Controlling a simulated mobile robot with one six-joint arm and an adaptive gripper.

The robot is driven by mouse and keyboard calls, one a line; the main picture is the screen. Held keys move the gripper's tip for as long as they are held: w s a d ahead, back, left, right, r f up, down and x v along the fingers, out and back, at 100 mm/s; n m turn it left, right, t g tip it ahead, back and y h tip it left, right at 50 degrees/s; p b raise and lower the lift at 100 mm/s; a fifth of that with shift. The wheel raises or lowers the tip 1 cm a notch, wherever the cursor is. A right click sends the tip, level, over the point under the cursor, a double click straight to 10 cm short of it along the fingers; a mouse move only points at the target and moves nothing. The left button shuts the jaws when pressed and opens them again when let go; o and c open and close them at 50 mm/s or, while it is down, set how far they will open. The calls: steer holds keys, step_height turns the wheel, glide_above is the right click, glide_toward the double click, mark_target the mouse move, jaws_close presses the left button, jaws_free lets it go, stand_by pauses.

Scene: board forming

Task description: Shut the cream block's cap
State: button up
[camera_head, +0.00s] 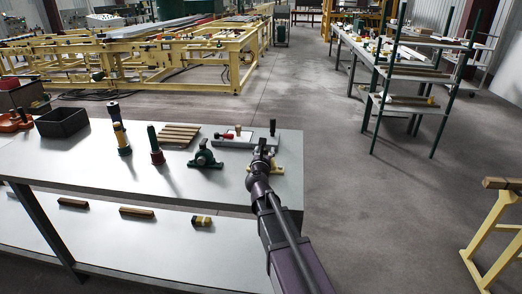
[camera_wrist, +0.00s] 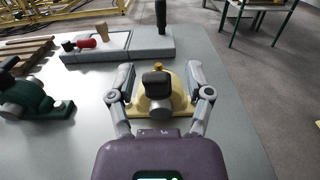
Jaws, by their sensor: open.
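The cream block (camera_wrist: 182,101) is a pale yellow bearing-type housing on the grey bench, seen in the wrist view ahead of my palm. A dark rounded piece (camera_wrist: 157,80) stands on its top, with a grey round part (camera_wrist: 160,108) below it. I cannot tell for sure how far the cap is open. A small orange knob (camera_wrist: 155,66) shows just behind the dark piece. My gripper (camera_wrist: 160,78) is open, with one finger on each side of the block and nothing held. In the head view my gripper (camera_head: 262,150) hides much of the cream block (camera_head: 278,166).
A green block (camera_wrist: 38,102) stands to the left. A grey fixture (camera_wrist: 118,45) with a red handle (camera_wrist: 85,43) and upright posts lies behind. The bench's right edge is near.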

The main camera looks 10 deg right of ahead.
steer(key=shift+a, duration=0.2)
jaws_close()
